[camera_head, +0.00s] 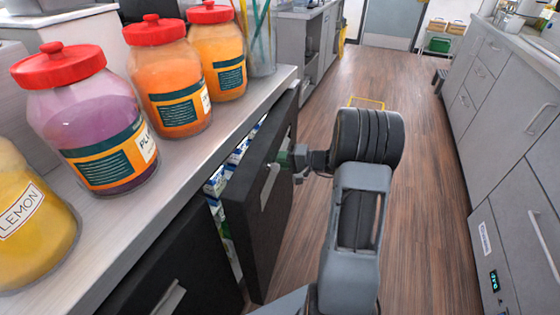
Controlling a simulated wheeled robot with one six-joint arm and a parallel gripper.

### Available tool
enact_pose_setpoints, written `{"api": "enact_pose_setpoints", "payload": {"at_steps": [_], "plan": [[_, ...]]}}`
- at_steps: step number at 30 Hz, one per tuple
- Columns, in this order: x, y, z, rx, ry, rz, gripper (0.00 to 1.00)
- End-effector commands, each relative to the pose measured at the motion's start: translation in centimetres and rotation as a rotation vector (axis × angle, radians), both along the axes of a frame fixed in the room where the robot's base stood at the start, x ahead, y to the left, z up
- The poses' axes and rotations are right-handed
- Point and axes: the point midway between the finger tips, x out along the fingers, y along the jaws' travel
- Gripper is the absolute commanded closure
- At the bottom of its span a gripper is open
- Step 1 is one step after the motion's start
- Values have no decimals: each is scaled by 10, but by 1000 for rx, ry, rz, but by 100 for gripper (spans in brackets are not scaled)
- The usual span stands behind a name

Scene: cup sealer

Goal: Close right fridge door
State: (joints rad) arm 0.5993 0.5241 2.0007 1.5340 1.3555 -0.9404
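The right fridge door (255,212) is a dark panel under the counter at the left, with a light metal handle (269,186). It stands partly open, swung out from the cabinet, and cartons (216,182) show in the gap behind it. My gripper (284,160) is at the door's outer face, close to the upper part of the handle. My arm and wrist partly hide it. I cannot tell whether its fingers touch or hold the handle. The neighbouring dark door (180,262) at the lower left has its own handle and looks closed.
Jars with red lids (100,125) and a lemon jar (32,222) stand on the counter (195,165) above the fridge. Grey cabinets (510,150) line the right side.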

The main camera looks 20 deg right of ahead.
Motion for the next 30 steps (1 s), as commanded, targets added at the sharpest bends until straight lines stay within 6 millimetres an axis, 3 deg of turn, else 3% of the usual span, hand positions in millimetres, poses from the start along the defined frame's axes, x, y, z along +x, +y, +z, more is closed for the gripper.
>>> {"api": "enact_pose_setpoints", "payload": {"at_steps": [8,15,30], "plan": [[1,1,0,0,0,0,77],[0,1,0,0,0,0,100],[5,-7,-3,-2,-3,-57,100]]}}
